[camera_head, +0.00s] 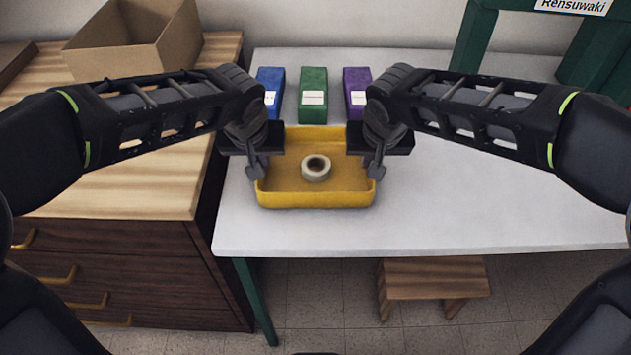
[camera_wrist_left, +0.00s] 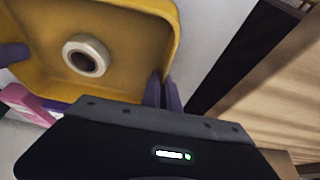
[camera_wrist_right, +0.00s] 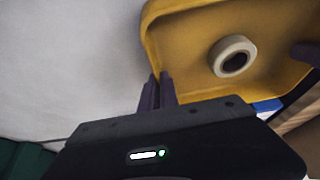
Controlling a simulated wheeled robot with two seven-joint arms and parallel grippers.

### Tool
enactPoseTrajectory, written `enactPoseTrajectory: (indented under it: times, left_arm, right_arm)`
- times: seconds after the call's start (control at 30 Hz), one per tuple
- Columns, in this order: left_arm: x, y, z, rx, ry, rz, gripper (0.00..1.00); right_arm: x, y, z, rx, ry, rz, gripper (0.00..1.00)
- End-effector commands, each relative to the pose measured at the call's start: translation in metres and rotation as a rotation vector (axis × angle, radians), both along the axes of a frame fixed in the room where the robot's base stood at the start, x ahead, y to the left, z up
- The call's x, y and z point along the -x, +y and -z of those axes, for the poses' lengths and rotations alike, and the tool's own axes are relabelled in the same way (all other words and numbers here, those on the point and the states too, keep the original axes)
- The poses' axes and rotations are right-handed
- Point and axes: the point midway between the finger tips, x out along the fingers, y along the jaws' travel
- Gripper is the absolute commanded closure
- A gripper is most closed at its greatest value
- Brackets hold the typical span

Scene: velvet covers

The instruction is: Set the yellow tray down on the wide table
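The yellow tray (camera_head: 290,198) is over the left part of the wide white table (camera_head: 480,190), looking level. I cannot tell whether its base touches the tabletop. A cream ring-shaped roll (camera_head: 316,168) lies inside it and also shows in the left wrist view (camera_wrist_left: 86,56). My left gripper (camera_head: 257,168) is shut on the tray's left wall, with one finger on each side of it (camera_wrist_left: 162,90). My right gripper (camera_head: 376,168) is shut on the right wall in the same way (camera_wrist_right: 157,92). The grippers hide parts of both side walls.
Blue (camera_head: 271,88), green (camera_head: 313,95) and purple (camera_head: 357,90) labelled boxes stand behind the tray. A wooden cabinet (camera_head: 120,190) with an open cardboard box (camera_head: 135,40) is at left. A green frame (camera_head: 475,40) stands back right. The table's right side is clear. A stool (camera_head: 433,278) is below.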

Motion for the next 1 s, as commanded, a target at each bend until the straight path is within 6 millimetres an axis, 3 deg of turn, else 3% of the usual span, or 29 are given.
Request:
enactPoseTrajectory:
  times: [0.13, 0.17, 0.4, 0.77, 1.0]
  left_arm:
    - [0.000, 0.000, 0.016, 0.000, -0.001, 0.000, 1.00]
    - [0.000, 0.000, 0.011, 0.000, -0.001, 0.000, 0.93]
    - [0.000, 0.000, 0.010, 0.000, 0.000, 0.000, 0.74]
    - [0.001, 0.000, 0.006, 0.001, -0.002, 0.000, 0.74]
    - [0.013, 0.000, -0.025, 0.001, -0.004, 0.002, 0.74]
  right_arm:
    - [0.000, 0.000, 0.016, 0.000, -0.001, 0.000, 1.00]
    - [0.000, 0.000, 0.011, 0.000, -0.001, 0.000, 0.93]
    - [0.000, 0.000, 0.010, 0.000, 0.000, 0.000, 0.74]
    - [0.000, 0.000, 0.010, 0.000, 0.000, 0.000, 0.74]
    - [0.000, 0.000, 0.010, 0.000, 0.000, 0.000, 0.74]
